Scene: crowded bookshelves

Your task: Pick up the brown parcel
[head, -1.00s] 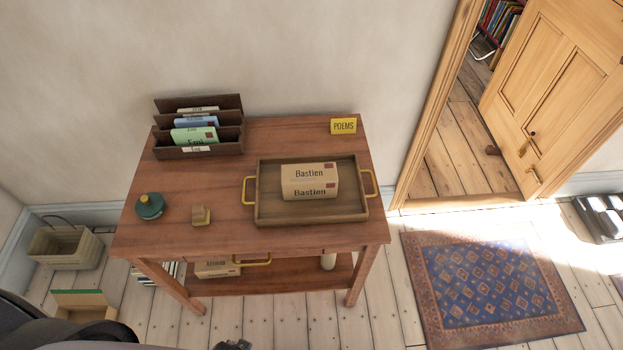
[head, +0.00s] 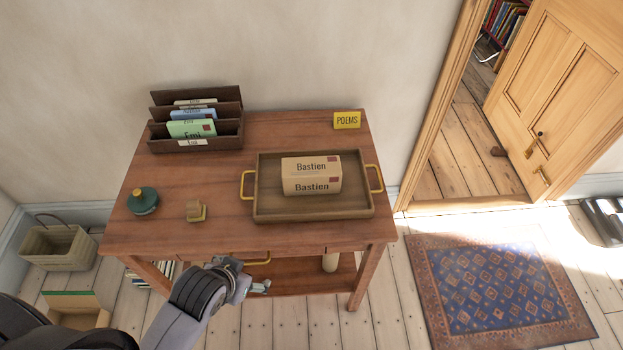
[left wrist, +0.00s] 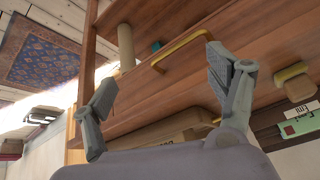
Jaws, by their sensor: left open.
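The brown parcel (head: 311,176), labelled "Bastien", lies in a wooden tray (head: 268,207) with brass handles on the table (head: 225,233). My left gripper (head: 262,287) is in front of the table's front edge, below the tabletop, apart from the parcel. In the left wrist view my left gripper (left wrist: 160,92) has its two fingers wide apart with nothing between them. My right gripper is not in view.
Baskets (head: 60,246) are on the floor at left. A rug (head: 500,292) and open door (head: 560,90) are at right.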

